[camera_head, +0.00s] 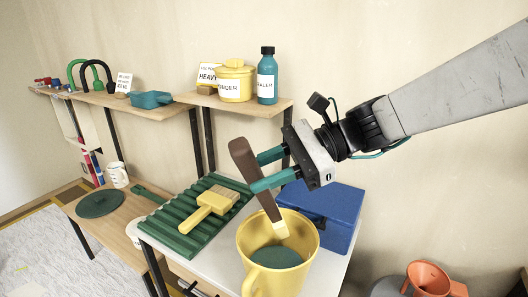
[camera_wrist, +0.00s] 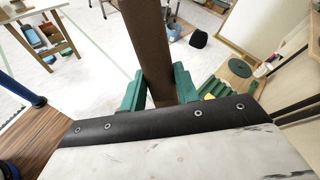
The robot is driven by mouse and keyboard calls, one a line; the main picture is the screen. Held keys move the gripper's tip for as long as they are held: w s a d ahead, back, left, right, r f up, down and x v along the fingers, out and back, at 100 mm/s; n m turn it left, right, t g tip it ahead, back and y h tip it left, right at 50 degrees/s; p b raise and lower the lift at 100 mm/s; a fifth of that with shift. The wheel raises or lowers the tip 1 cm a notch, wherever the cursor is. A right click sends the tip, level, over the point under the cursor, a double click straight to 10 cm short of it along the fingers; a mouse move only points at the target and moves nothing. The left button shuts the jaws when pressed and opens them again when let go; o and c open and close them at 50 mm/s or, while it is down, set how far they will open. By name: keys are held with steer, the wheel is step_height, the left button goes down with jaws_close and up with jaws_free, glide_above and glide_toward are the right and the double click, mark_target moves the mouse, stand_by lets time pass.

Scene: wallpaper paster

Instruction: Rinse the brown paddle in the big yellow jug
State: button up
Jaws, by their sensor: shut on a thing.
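My gripper (camera_head: 268,170) is shut on the brown paddle (camera_head: 255,178), with its teal fingers on either side of the handle. The paddle is tilted, its pale lower end pointing down into the mouth of the big yellow jug (camera_head: 262,230). The jug stands on the white table and holds a dark teal liquid or surface. The pale tip appears above that surface; whether it touches cannot be told. In the wrist view, the brown paddle (camera_wrist: 148,45) rises between the teal fingers (camera_wrist: 158,92). The jug is not visible there.
A green ribbed tray (camera_head: 180,236) with a yellow brush (camera_head: 208,208) on it lies left of the jug. A blue box (camera_head: 325,205) stands right behind the jug. Shelves behind hold a yellow pot (camera_head: 235,82) and a teal bottle (camera_head: 267,78). An orange funnel (camera_head: 430,278) is at lower right.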

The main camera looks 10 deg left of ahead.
step_height(320, 180, down, 11)
stand_by(0.7)
steer(key=shift+f, duration=0.1)
stand_by(0.4)
steer(key=shift+f, duration=1.5)
steer(key=shift+a+r, duration=0.15)
steer(key=shift+a, duration=1.3)
stand_by(3.6)
